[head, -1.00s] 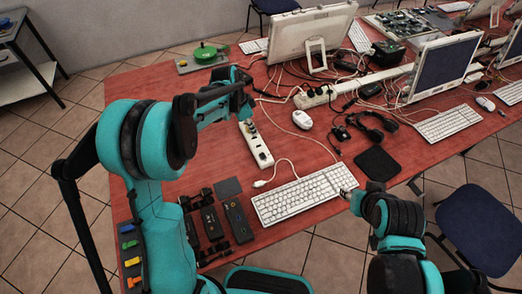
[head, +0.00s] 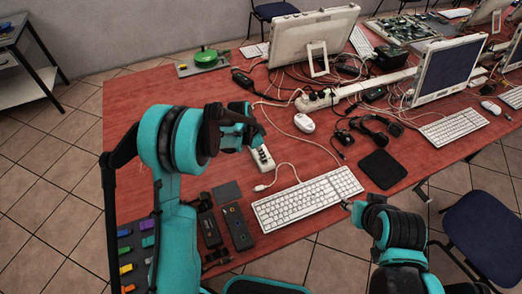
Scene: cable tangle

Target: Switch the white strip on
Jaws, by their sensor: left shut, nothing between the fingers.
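The white power strip (head: 263,158) lies on the red table, left of the middle. Only its near end shows; my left gripper and arm hide the rest, so I cannot see the state of its switch. My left gripper (head: 253,130) is shut and empty, over the hidden part of the strip. I cannot tell whether it touches it. My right gripper (head: 347,205) is low at the table's front edge by the keyboard's right end, and its fingers are too small to read.
A white keyboard (head: 307,198) and a white cable plug (head: 262,187) lie in front of the strip. Another white strip (head: 318,100) with plugs and tangled cables lies behind, near a monitor (head: 312,38). A white mouse (head: 304,123) is to the right.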

